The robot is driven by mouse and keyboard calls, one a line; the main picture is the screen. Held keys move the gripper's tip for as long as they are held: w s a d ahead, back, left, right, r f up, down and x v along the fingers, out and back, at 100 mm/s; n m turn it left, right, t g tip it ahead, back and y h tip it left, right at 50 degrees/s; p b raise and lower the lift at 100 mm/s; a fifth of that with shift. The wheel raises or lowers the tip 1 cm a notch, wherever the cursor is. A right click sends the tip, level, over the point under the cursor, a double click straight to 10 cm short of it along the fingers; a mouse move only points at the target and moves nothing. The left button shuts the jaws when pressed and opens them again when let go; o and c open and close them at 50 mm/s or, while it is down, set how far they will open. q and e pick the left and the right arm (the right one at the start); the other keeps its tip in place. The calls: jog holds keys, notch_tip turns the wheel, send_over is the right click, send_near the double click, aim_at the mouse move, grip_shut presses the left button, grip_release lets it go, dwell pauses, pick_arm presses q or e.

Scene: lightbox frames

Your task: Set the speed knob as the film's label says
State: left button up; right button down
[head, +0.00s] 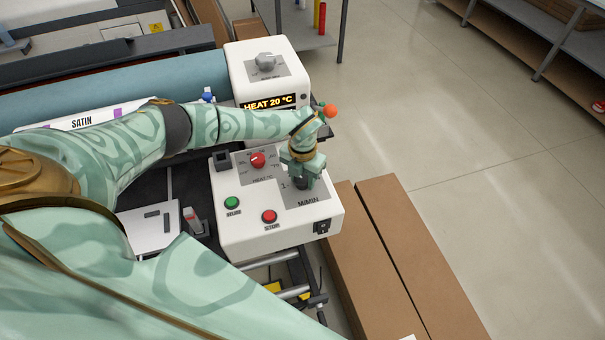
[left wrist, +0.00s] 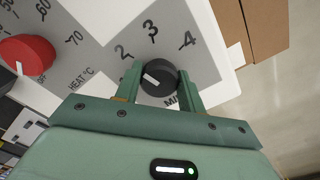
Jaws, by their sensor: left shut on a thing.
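The speed knob (left wrist: 163,72) is black with a white mark, set in a grey M/MIN dial. The numbers 2, 3 and 4 show in the left wrist view. My left gripper (left wrist: 160,88) is shut on the knob, one finger on each side. My right gripper is not in view.
The white control box (head: 235,240) carries a red heat knob (head: 258,160), a green RUN button (head: 232,203) and a red STOP button (head: 269,216). A display (head: 269,102) behind reads HEAT 20 °C. Brown cartons (head: 420,260) lie on the right.

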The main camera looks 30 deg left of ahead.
aim_at(302, 178)
pick_arm(q)
jog(key=shift+n+p, duration=0.35)
jog(key=shift+n, duration=0.45)
jog(key=o, duration=1)
notch_tip(302, 178, up, 16)
jog(key=shift+r+p, duration=0.2)
jog(key=shift+p, duration=0.3)
